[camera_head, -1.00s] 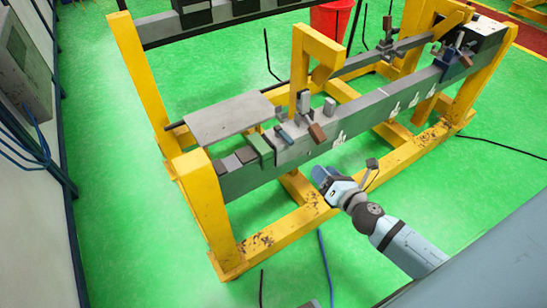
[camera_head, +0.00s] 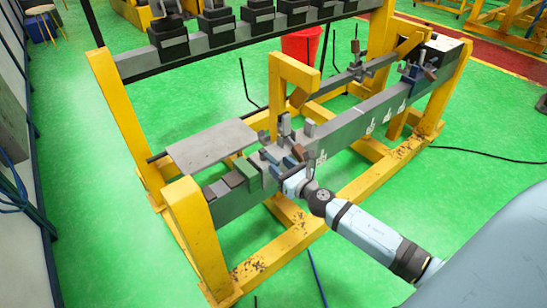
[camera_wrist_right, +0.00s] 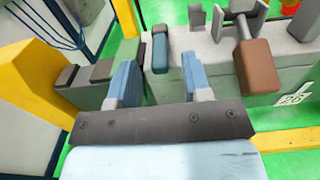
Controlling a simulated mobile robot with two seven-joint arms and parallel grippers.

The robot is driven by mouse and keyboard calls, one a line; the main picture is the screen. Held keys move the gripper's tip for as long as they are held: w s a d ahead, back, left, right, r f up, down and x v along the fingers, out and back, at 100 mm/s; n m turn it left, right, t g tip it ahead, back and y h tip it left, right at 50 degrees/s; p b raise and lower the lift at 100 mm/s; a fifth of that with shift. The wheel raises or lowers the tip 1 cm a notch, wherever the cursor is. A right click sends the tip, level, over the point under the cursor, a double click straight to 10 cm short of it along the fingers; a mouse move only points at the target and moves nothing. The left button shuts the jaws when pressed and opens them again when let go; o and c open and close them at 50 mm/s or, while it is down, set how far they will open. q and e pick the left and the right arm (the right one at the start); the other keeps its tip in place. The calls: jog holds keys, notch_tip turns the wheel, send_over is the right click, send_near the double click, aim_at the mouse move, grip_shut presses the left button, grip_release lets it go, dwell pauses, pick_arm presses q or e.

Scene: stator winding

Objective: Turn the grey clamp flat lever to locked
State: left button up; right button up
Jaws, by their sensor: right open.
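The grey clamp (camera_head: 272,152) sits on the rail of the yellow frame. In the right wrist view its grey body (camera_wrist_right: 208,45) carries a short lever with a blue-grey grip (camera_wrist_right: 160,50) and a lever with a brown block handle (camera_wrist_right: 257,66). The brown handle (camera_head: 298,152) also shows in the head view. My right gripper (camera_head: 290,178) is at the front of the clamp. In the wrist view its two blue fingers (camera_wrist_right: 160,68) are apart, with the blue-grey grip between their tips. Contact cannot be told. My left gripper is not in view.
A green block (camera_head: 247,173) stands left of the clamp, with a flat grey plate (camera_head: 210,145) behind it. A yellow post (camera_head: 290,85) rises behind the clamp. A blue clamp (camera_head: 412,75) sits farther right on the rail. Green floor lies in front.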

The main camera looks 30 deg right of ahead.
aim_at(269, 157)
jog(key=shift+w+a, duration=0.15)
jog(key=shift+w, duration=1.7)
grip_shut()
